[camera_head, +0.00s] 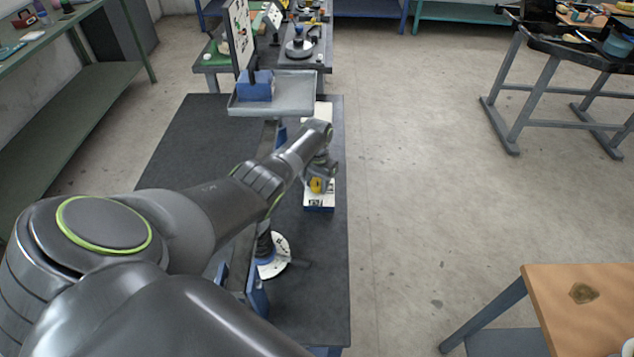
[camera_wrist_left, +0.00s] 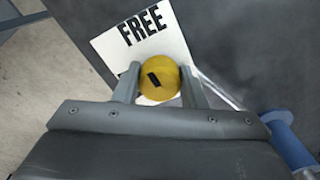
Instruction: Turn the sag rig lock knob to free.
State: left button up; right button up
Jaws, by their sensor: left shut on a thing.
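The yellow lock knob (camera_wrist_left: 159,79) with a black mark on its face sits between the two fingers of my left gripper (camera_wrist_left: 160,88) in the left wrist view. The fingers are shut on it from both sides. Behind it is a white plate (camera_wrist_left: 110,48) with the word FREE near its upper edge; the lower part of the plate is hidden by the gripper. The black mark lies slanted. In the head view the knob (camera_head: 317,185) shows as a small yellow patch under my left gripper (camera_head: 320,178), over the white plate (camera_head: 320,203). My right gripper is not in view.
A blue cylindrical part (camera_wrist_left: 285,135) lies right of the knob. In the head view a grey tray (camera_head: 295,98) with a blue block (camera_head: 255,86) stands beyond the gripper, and a round white dial (camera_head: 277,258) lies nearer.

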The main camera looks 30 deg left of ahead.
aim_at(317, 182)
pick_arm(q)
jog(key=shift+m, duration=0.4)
jog(key=o, duration=1)
jog(key=shift+r, duration=0.6)
notch_tip(317, 182, up, 5)
jog(key=shift+r+p, duration=0.1)
jog(key=shift+p, duration=0.6)
notch_tip(317, 182, up, 11)
jog(key=shift+r+b, duration=0.1)
jog(key=shift+b, duration=0.5)
